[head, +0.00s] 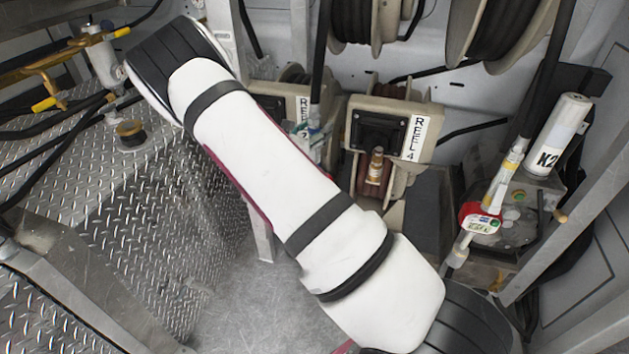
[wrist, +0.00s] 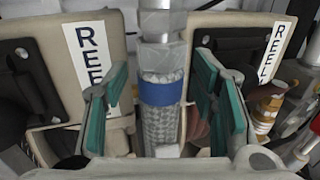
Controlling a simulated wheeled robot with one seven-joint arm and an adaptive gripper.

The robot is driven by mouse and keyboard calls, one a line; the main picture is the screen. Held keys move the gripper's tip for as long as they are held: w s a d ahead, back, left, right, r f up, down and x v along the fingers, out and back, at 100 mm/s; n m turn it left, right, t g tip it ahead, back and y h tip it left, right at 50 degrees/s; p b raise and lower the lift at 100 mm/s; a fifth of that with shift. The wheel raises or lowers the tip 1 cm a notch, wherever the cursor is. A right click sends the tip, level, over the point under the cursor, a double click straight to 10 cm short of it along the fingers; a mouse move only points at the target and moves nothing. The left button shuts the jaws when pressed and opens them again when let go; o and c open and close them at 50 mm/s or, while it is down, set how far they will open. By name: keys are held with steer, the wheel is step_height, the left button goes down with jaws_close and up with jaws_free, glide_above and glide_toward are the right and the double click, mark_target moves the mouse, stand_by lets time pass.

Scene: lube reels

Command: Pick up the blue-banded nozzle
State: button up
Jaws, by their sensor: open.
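The blue-banded nozzle (wrist: 161,92) stands upright in the middle of the wrist view. It has a grey metal top, a blue band and a braided grey section below it. My gripper (wrist: 163,105) is open, with one teal-padded finger on each side of the nozzle. A gap shows between each pad and the nozzle, so the fingers do not appear to touch it. The nozzle's lower end is hidden behind the gripper's body. In the head view, my white arm covers much of the middle, and the gripper and nozzle cannot be made out clearly.
The Reel 4 housing (head: 378,127) stands right of my arm, with a brass-coloured nozzle (head: 376,168) in front. A red-collared nozzle (head: 480,218) and a white K2 cylinder (head: 557,135) are farther right. Tread-plate surfaces (head: 150,210) lie left. Hose reels (head: 505,30) hang above.

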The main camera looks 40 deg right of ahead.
jaws_close()
steer(key=shift+r, duration=0.15)
step_height(320, 180, up, 28)
steer(key=p, duration=0.1)
steer(key=shift+p, duration=0.4)
stand_by(0.5)
